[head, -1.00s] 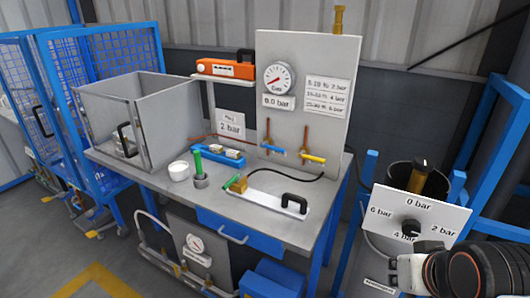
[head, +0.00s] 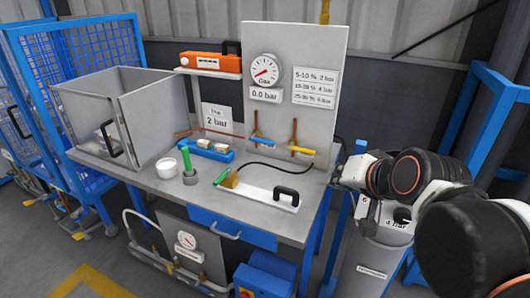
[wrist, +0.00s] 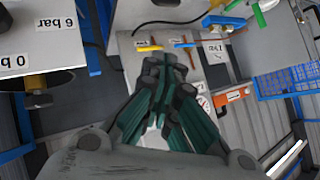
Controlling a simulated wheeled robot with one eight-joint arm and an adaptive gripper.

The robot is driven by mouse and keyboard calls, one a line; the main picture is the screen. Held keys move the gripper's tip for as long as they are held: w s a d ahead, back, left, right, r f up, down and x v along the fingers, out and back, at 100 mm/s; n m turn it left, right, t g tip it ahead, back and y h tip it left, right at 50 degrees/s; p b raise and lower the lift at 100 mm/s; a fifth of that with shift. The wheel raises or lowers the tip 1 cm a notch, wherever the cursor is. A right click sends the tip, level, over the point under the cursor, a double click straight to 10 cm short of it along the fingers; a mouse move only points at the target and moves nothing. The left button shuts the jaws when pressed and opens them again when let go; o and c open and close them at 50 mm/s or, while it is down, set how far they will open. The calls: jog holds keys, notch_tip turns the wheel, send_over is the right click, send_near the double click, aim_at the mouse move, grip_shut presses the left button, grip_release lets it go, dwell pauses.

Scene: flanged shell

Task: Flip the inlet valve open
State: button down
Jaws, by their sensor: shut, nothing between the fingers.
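Two small valves sit low on the upright grey panel (head: 292,95). One has a blue handle (head: 263,142), the other a yellow handle (head: 301,150); both handles lie roughly level, and I cannot read which is the inlet. In the wrist view, turned upside down, the yellow handle (wrist: 148,47) and blue handle (wrist: 185,44) appear just beyond my gripper (wrist: 166,65). The gripper is shut and empty, apparently apart from both. In the head view my arm reaches in from the right, and the fingers are not clear. The gauge (head: 264,70) reads 0.0 bar.
An orange box (head: 211,61) sits on a shelf.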

jog(key=w+a+r+m+t+p, duration=0.1)
jog(key=w+a+r+m+t, duration=0.3)
jog(key=w, duration=0.6)
jog(key=w+a+r+m+t, duration=0.1)
jog(key=w+a+r+m, duration=0.1)
jog(key=w+a+m, duration=0.45)
jog(key=w+a+r+m+t+p, duration=0.1)
jog(key=w+a+r+m+t, duration=0.3)
jog(key=w, duration=0.9)
jog(key=w+a+f+m+h, duration=0.2)
jog(key=w+f+m+h, duration=0.1)
jog(key=f+m, duration=0.4)
jog(key=w+a+f+m+h, duration=0.2)
jog(key=w+f+m, duration=0.2)
jog(key=f+m, duration=0.3)
jog(key=a+f+m+g+h, duration=0.1)
jog(key=f+m, duration=0.1)
jog(key=f, duration=0.4)
jog(key=s+a+f+m+g+h, duration=0.1)
jog(key=f+m, duration=0.2)
jog(key=f, duration=0.2)
jog(key=a+f+m+g+h, duration=0.1)
jog(key=f+m, duration=0.2)
jog(key=f, duration=0.3)
jog(key=shift+s+a+f+m+g+h+p, duration=0.25)
jog(key=shift+s+a+f+g+h+p, duration=0.05)
jog(key=shift+s+a+f+g+p, duration=0.1)
jog(key=shift+d, duration=0.1)
jog(key=shift+w, duration=0.1)
